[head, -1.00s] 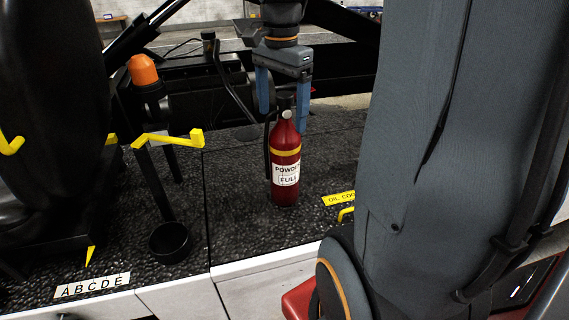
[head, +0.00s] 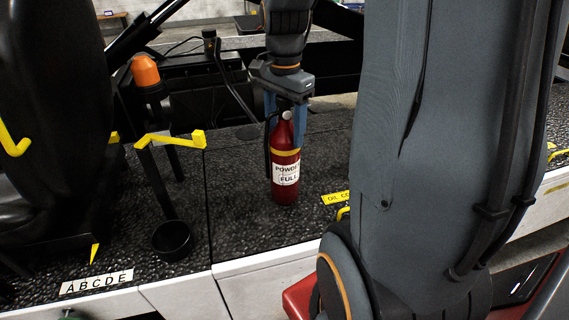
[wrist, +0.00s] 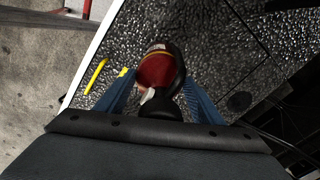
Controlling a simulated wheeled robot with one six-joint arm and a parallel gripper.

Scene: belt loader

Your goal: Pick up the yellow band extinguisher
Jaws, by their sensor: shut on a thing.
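The red extinguisher with a yellow band (head: 286,170) stands upright on the black textured deck, with a white label reading "POWDER FULL" on its front. My gripper (head: 286,115) points down from above, its blue fingers on either side of the extinguisher's neck and shut on it. The wrist view shows the extinguisher (wrist: 160,72) from above, its black head between the two blue fingers (wrist: 160,100). The fingers partly hide the head and valve. The base appears to rest on the deck.
An orange beacon (head: 145,70) on a black post and a yellow handle (head: 172,139) stand to the left. A black cup (head: 172,238) sits near the deck's front edge. A black seat (head: 45,130) fills the far left. My arm covers the right side.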

